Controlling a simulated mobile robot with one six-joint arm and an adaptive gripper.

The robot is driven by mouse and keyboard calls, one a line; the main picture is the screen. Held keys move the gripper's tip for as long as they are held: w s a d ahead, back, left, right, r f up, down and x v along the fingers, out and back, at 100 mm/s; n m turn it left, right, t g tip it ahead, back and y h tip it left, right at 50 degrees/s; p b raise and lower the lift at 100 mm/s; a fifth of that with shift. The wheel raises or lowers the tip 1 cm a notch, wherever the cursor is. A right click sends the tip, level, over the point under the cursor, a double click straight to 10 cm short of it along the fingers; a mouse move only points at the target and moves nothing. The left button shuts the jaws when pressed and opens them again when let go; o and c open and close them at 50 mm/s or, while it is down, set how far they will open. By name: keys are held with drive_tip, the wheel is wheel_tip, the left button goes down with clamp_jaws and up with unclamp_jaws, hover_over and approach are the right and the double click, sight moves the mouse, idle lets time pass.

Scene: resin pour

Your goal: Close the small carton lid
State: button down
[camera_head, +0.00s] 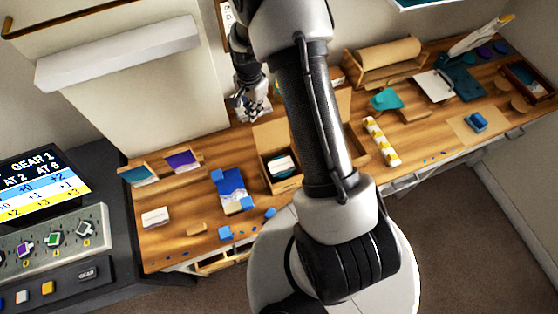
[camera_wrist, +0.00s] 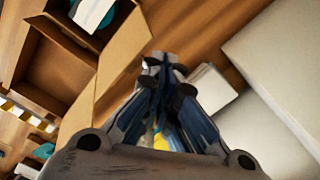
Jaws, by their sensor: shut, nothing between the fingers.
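A small open carton (camera_head: 264,172) stands on the wooden worktop, with a white and teal item (camera_head: 281,165) inside. Its brown lid flap (camera_head: 268,135) stands raised at the back. In the wrist view, an open carton with a teal and white item (camera_wrist: 94,12) is at the upper left, and a raised brown flap (camera_wrist: 122,42) is nearest the fingers. My gripper (camera_head: 252,112) is behind and left of the raised flap, its fingers shut and empty. The fingers also show in the wrist view (camera_wrist: 162,66), apart from the flap in that picture. My arm hides part of the worktop right of the carton.
Another open brown carton (camera_head: 355,146) shows partly behind my arm. A yellow and white striped strip (camera_head: 381,141) lies to the right. A white block (camera_wrist: 212,88) stands beside my fingers.

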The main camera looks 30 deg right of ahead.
drive_tip(key=shift+f, duration=0.1)
idle(0.3)
wheel_tip(320, 180, down, 6)
drive_tip(key=b, duration=0.5)
drive_tip(key=shift+f, duration=0.2)
drive_tip(key=shift+s, duration=0.15)
